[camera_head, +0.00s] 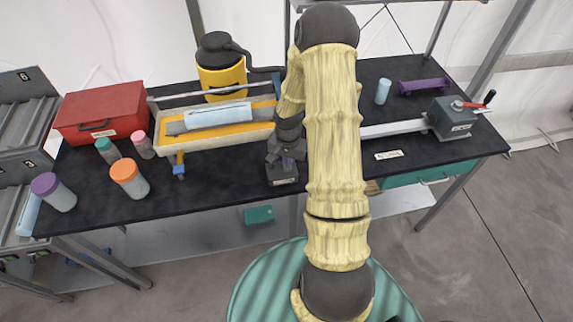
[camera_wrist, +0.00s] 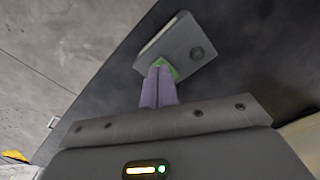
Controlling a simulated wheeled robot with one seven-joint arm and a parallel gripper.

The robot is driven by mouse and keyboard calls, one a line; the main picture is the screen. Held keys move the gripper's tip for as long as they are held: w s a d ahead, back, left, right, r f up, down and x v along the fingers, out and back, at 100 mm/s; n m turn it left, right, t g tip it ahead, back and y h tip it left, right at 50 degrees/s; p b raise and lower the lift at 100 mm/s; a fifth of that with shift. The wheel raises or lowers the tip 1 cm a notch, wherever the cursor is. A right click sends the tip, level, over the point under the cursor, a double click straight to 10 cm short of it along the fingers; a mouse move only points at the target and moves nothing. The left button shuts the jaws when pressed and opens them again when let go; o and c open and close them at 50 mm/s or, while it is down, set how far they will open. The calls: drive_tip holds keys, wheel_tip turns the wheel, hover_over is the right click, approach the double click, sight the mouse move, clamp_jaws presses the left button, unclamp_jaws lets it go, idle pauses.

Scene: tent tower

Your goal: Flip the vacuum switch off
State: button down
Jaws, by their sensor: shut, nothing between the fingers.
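A small grey switch box (camera_head: 284,176) sits near the front edge of the black table in the head view. My gripper (camera_head: 286,158) is right above it and hides part of its top. In the wrist view the switch box (camera_wrist: 184,42) shows a round knob or screw on its face. A green part (camera_wrist: 170,70) of it shows right at my fingertips. My gripper's purple fingers (camera_wrist: 159,72) are shut together with nothing between them. They overlap the green part; I cannot tell whether they touch it. The switch's position is hidden. A yellow and black vacuum (camera_head: 222,77) stands at the back.
A trough with a blue sheet (camera_head: 218,115) lies left of my gripper. A red case (camera_head: 101,110) and several capped jars stand farther left. A grey box with a crank (camera_head: 455,115) and a purple holder (camera_head: 425,85) are on the right.

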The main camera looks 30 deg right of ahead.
wheel_tip(320, 180, up, 6)
drive_tip(key=p, duration=0.4)
drive_tip(key=shift+r, duration=0.25)
idle(0.5)
drive_tip(key=s+a+r+n+t+b, duration=0.2)
drive_tip(key=s+a+r+n+b, duration=0.2)
drive_tip(key=s+a+r+n, duration=0.5)
drive_tip(key=s+a+r, duration=0.3)
drive_tip(key=a+r, duration=0.1)
drive_tip(key=r, duration=0.1)
drive_tip(key=shift+s+a+r+t, duration=0.15)
drive_tip(key=shift+s+a+t, duration=0.15)
drive_tip(key=shift+w, duration=0.1)
